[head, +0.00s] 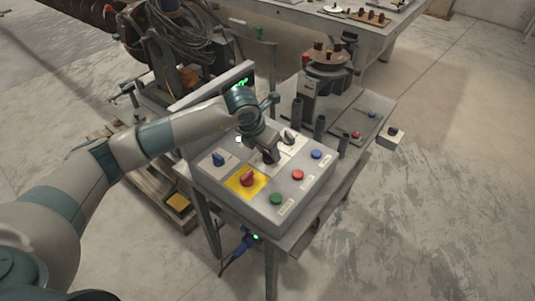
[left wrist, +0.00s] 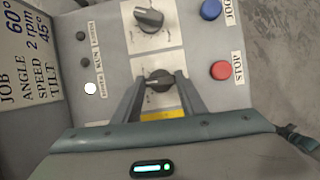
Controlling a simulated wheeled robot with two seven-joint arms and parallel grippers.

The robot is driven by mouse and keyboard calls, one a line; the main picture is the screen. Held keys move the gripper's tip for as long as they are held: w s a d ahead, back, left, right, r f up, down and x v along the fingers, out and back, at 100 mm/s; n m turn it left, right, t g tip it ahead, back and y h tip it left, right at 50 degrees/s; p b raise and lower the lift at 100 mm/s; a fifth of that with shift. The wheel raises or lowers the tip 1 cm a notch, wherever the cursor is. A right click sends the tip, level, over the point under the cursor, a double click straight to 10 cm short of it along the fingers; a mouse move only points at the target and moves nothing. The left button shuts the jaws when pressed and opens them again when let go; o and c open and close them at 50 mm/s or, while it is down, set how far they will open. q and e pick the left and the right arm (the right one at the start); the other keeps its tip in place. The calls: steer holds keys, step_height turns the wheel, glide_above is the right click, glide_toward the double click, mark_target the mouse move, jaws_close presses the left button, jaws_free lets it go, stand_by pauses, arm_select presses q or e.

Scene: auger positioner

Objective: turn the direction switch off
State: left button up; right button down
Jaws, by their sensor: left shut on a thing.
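A grey control box (head: 236,204) stands on a metal table. My left gripper (head: 269,157) reaches down to its top face. In the left wrist view, the gripper (left wrist: 160,85) has its two fingers on either side of a black rotary switch (left wrist: 158,79) on a light plate, shut on it. The switch's pointer lies roughly crosswise in that view. A second black rotary switch (left wrist: 149,17) sits beside it and shows in the head view (head: 288,136) too. I cannot read which label marks the held switch. My right gripper is out of view.
A red knob (head: 248,178) on a yellow plate and a blue knob (head: 218,158) are close by. Green (head: 276,199), red (head: 297,175) and blue (head: 316,154) buttons line the front. A display (head: 239,83) stands behind. One lamp (left wrist: 90,88) glows white.

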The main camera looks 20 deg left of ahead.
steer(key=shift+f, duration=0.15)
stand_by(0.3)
arm_select(q)
steer(key=o, duration=1.1)
steer(key=shift+r, duration=0.1)
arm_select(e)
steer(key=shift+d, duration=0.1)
arm_select(q)
steer(key=shift+s+r+b, duration=0.15)
steer(key=shift+r+b, duration=0.15)
steer(key=shift+r, duration=0.15)
steer(key=shift+b+v, duration=2.2)
steer(key=shift+v, duration=6)
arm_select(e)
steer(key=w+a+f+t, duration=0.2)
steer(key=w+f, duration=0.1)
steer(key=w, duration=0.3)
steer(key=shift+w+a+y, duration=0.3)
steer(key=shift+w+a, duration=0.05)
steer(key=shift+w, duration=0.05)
